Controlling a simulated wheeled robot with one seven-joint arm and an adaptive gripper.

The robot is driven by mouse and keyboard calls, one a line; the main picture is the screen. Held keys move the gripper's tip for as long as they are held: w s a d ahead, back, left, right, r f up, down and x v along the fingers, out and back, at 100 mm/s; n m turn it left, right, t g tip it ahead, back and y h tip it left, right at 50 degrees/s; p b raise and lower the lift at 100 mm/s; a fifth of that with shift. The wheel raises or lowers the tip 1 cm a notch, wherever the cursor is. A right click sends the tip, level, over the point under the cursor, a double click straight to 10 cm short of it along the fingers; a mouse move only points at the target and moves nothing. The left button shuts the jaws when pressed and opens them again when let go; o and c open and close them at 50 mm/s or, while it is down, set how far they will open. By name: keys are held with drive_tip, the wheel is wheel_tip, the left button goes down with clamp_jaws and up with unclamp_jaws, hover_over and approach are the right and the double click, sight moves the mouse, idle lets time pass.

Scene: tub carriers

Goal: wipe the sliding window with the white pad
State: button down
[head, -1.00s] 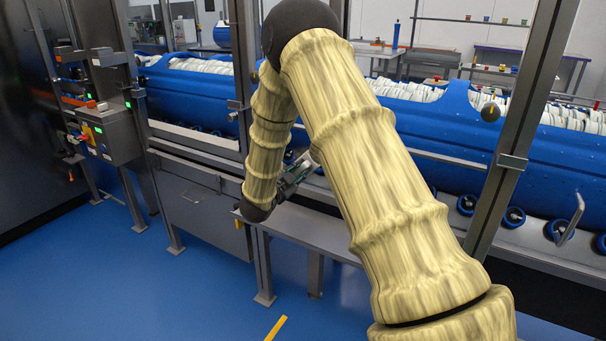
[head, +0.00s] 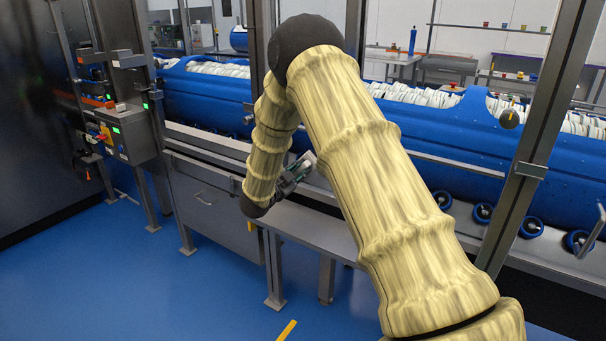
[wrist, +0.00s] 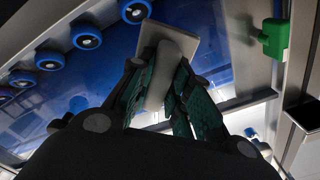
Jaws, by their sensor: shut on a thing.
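My gripper (wrist: 160,95) is shut on the white pad (wrist: 182,38), a flat pale pad with a thick grip held between the dark green fingers. In the head view my gripper (head: 288,178) is small and partly behind my arm, low in front of the glazed front. A pale edge of the pad (head: 308,160) shows there. The sliding window (wrist: 225,55) is a clear pane in a grey metal frame, with blue tubs seen through it. The pad is in front of the pane; I cannot tell whether it touches. My arm covers part of the window in the head view.
A grey bench ledge (head: 310,228) runs below the glazing. Grey posts (head: 530,140) stand at the right. A control box (head: 128,135) is at the left. A green block (wrist: 274,38) sits on the frame in the wrist view. The blue floor (head: 215,275) is clear at the front left.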

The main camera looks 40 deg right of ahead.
drive_tip(key=shift+r+p, duration=0.75)
drive_tip(key=shift+r, duration=0.6)
drive_tip(key=shift+s, duration=0.1)
drive_tip(key=s+d, duration=0.4)
drive_tip(key=s, duration=0.6)
drive_tip(key=shift+d+p, duration=0.15)
drive_tip(key=shift+p, duration=0.3)
drive_tip(key=shift+w, duration=0.1)
